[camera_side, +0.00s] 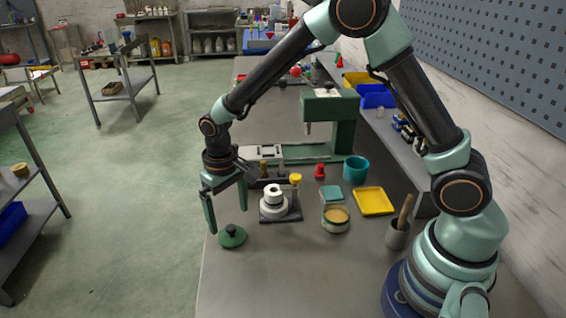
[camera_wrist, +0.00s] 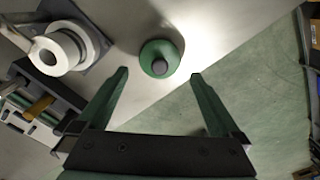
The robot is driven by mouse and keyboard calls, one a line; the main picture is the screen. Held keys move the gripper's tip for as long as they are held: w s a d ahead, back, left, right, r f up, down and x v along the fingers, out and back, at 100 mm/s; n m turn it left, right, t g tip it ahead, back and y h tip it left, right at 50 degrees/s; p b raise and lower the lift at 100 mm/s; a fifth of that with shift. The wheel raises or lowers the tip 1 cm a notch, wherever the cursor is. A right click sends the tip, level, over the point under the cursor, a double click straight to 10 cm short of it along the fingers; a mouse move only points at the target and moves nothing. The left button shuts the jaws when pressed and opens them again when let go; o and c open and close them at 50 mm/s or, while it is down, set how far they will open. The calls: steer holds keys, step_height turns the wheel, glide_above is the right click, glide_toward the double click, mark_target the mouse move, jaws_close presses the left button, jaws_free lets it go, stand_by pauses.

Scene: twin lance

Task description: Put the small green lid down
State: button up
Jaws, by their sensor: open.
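The small green lid (camera_side: 232,237) lies on the grey bench near its left edge, with its dark knob facing up. In the wrist view the green lid (camera_wrist: 161,58) sits ahead of my fingertips, with bare bench around it. My gripper (camera_side: 226,212) is open above the lid, its two green fingers pointing down and apart. The wrist view shows my gripper (camera_wrist: 158,72) with nothing between its fingers. The lid and the fingers do not appear to touch.
A white roll on a dark stand (camera_side: 273,202) is close to the right of my gripper. A glass jar (camera_side: 336,218), a yellow tray (camera_side: 373,201), a teal cup (camera_side: 356,168) and a grey pot (camera_side: 397,235) stand farther right. The bench front is clear.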

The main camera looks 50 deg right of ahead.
mark_target(231, 227)
steer(key=s+d+r+t, duration=0.1)
steer(key=s+d+r, duration=0.15)
steer(key=r, duration=0.55)
steer(key=s+d+r+t, duration=0.1)
steer(key=s+d+r, duration=0.15)
steer(key=r, duration=0.55)
steer(key=s+d+r+t, duration=0.3)
steer(key=s+d, duration=0.3)
steer(key=s, duration=0.2)
steer(key=shift+s+r+t, duration=0.25)
steer(key=shift+r+t, duration=0.05)
